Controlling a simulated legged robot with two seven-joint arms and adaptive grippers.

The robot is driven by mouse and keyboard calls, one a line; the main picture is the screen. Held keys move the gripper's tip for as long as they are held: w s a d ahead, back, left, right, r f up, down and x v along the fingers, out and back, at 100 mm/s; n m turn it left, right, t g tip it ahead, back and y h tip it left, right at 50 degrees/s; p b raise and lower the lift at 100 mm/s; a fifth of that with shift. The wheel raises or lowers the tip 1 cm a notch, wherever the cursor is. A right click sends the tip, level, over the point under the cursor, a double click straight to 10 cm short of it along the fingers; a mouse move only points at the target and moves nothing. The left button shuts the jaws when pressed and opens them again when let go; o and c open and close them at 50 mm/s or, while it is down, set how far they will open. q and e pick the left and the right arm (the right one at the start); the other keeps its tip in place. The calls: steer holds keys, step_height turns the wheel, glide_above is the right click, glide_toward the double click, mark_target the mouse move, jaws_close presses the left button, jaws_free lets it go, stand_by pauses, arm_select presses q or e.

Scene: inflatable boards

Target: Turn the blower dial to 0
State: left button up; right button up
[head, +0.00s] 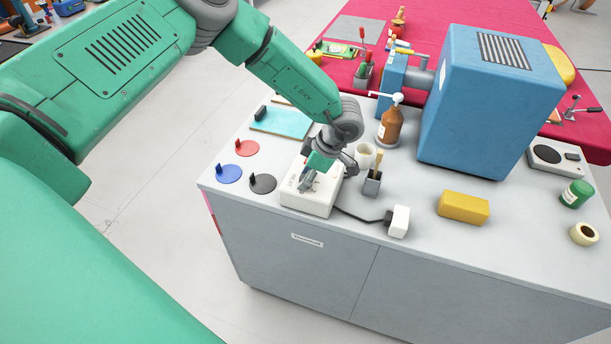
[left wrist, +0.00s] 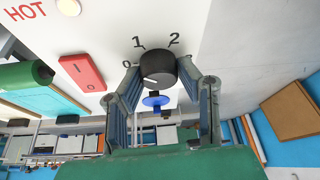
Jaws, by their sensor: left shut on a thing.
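The blower is a white box (head: 305,206) at the left front of the grey bench. My left gripper (head: 308,183) reaches down onto its top. In the left wrist view the black round dial (left wrist: 158,66) sits between the two fingers of my left gripper (left wrist: 160,82), which are shut on its sides. The numbers 0, 1 and 2 are printed around the dial. A pale mark shows at the dial's lower left; I cannot tell exactly which number it points to. A red switch (left wrist: 82,71) lies left of the dial. My right gripper is not in view.
A white plug block (head: 399,221) on a dark cable, a cup (head: 364,155), a brush holder (head: 372,184) and a brown bottle (head: 390,125) stand right of the blower. Round red, blue and black patches (head: 262,184) lie left. A yellow sponge (head: 463,207) lies farther right.

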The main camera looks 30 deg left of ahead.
arm_select(q)
steer(key=n+g+h, duration=0.1)
steer(key=n, duration=0.4)
steer(key=shift+w+b, duration=0.15)
steer(key=shift+b, duration=0.15)
steer(key=shift+w+n+g+h, duration=0.1)
steer(key=shift+n+g+h, duration=0.3)
steer(key=shift+n, duration=0.6)
steer(key=shift+r, duration=0.1)
steer(key=o, duration=1.1)
steer(key=shift+w, duration=0.1)
